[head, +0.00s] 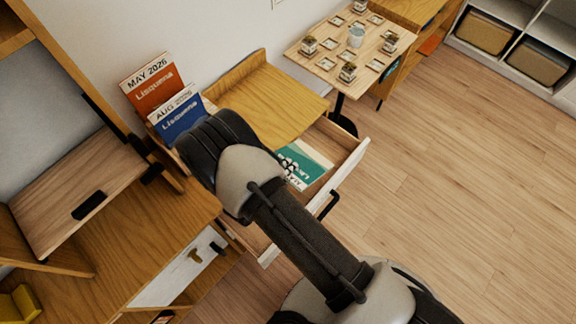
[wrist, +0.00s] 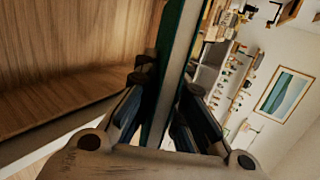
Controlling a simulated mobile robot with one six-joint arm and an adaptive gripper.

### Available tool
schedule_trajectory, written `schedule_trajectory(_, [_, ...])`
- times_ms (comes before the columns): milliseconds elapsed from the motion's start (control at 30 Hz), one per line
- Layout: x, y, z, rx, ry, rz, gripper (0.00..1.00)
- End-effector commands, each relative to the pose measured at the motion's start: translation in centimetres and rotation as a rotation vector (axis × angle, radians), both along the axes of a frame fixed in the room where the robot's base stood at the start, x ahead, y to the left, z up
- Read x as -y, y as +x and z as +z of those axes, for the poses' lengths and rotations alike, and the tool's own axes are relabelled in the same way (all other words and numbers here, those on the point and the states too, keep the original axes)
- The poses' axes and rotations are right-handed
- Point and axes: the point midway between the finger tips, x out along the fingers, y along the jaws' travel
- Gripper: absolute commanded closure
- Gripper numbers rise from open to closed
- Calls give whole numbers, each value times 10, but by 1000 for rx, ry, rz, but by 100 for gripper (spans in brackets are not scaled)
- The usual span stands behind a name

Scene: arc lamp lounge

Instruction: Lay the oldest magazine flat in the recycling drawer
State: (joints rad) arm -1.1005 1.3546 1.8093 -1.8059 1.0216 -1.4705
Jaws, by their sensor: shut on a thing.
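A teal magazine (head: 312,166) with a white title band shows in the open drawer (head: 345,183) in the head view. Its printing is upside down and partly covered by my arm, so I cannot read its date. In the wrist view my gripper (wrist: 167,82) is shut on the green magazine (wrist: 181,45), seen nearly edge-on between the fingers. The drawer's wooden inside seems to fill the left of that view. In the head view my gripper is hidden behind my arm. An orange magazine marked MAY 2026 (head: 153,88) and a blue one marked AUG (head: 180,117) stand upright left of the drawer.
A wooden cabinet top (head: 265,100) lies behind the drawer. A small table (head: 325,68) with a cup and several little plants stands at the back. A wooden desk (head: 150,230) is at left. Floor (head: 470,200) to the right is clear.

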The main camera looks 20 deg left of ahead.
Motion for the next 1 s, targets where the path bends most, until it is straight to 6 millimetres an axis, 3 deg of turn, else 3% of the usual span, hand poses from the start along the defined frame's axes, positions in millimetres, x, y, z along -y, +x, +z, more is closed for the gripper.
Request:
schedule_trajectory(200, [0, 0, -31, 1, 0, -1, 100])
schedule_trajectory(1000, [0, 1, -122, 1, 1, -2, 100])
